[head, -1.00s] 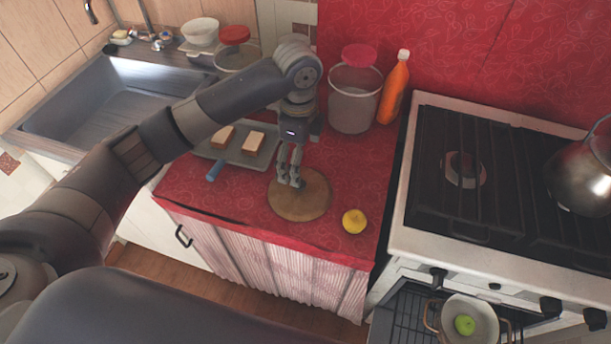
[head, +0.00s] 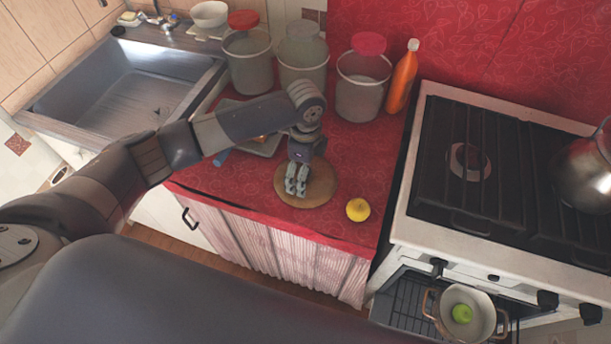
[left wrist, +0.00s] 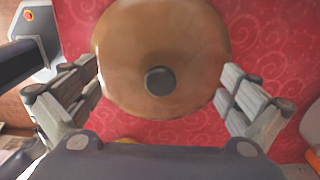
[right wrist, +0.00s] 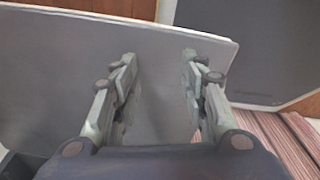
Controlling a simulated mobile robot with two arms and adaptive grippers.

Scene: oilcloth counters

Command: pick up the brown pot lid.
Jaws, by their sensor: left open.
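The brown pot lid (head: 322,188) lies flat on the red counter, a round disc partly covered by my left gripper in the head view. In the left wrist view the lid (left wrist: 190,62) shows with a dark round knob (left wrist: 160,81) near its middle. My left gripper (head: 296,192) points down over the lid, fingers apart. In the left wrist view the gripper (left wrist: 160,92) has its fingers on either side of the knob, with nothing between them gripped. My right gripper (right wrist: 160,65) shows only in the right wrist view, fingers apart and empty, before a grey panel.
Bins (head: 361,98) and an orange bottle (head: 402,78) stand behind. A tray (head: 268,146) lies partly hidden under my left arm.

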